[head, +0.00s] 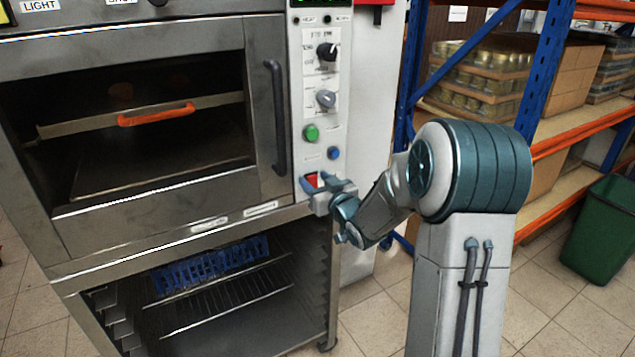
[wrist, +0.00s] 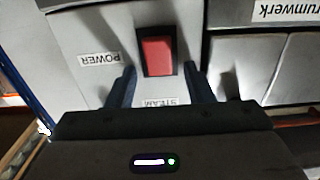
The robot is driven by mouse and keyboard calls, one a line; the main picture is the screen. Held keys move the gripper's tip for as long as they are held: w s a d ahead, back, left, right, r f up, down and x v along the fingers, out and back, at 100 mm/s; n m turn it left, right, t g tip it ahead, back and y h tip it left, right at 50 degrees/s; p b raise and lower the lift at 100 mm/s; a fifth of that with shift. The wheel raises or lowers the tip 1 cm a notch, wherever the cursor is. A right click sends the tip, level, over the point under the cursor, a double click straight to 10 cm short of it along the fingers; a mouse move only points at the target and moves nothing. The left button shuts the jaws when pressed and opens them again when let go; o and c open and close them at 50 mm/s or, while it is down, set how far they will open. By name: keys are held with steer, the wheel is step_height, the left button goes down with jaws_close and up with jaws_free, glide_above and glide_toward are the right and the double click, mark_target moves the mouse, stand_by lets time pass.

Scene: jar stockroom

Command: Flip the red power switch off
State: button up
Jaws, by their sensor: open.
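The red power switch (head: 312,180) is a small rocker low on the oven's control panel (head: 318,120). In the wrist view my gripper (wrist: 160,88) is open, with one finger on each side of the switch and nothing held. I cannot tell whether the fingertips touch the panel.
Above the switch are a green button (head: 311,133), a blue button (head: 334,153) and two knobs. The oven door (head: 150,210) with a dark handle (head: 276,118) is to the left. A blue and orange rack (head: 545,75) and a green bin (head: 602,232) stand at the right.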

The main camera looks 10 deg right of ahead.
steer(key=c, duration=1)
steer(key=b, duration=0.2)
steer(key=shift+f+b, duration=0.4)
steer(key=shift+s+f+t+b, duration=0.1)
steer(key=shift+t+b, duration=0.5)
steer(key=shift+b, duration=0.5)
steer(key=t+b, duration=0.1)
steer(key=b, duration=0.3)
steer(key=t+y+b, duration=0.1)
steer(key=b, duration=0.3)
steer(key=shift+s+f, duration=0.1)
steer(key=shift+f, duration=0.2)
steer(key=shift+d+r+t+b, duration=0.15)
steer(key=shift+t+b, duration=0.35)
steer(key=shift+b, duration=0.55)
steer(key=o, duration=1)
steer(key=v, duration=1.3)
steer(key=shift+s+f, duration=0.2)
steer(key=shift+s, duration=0.15)
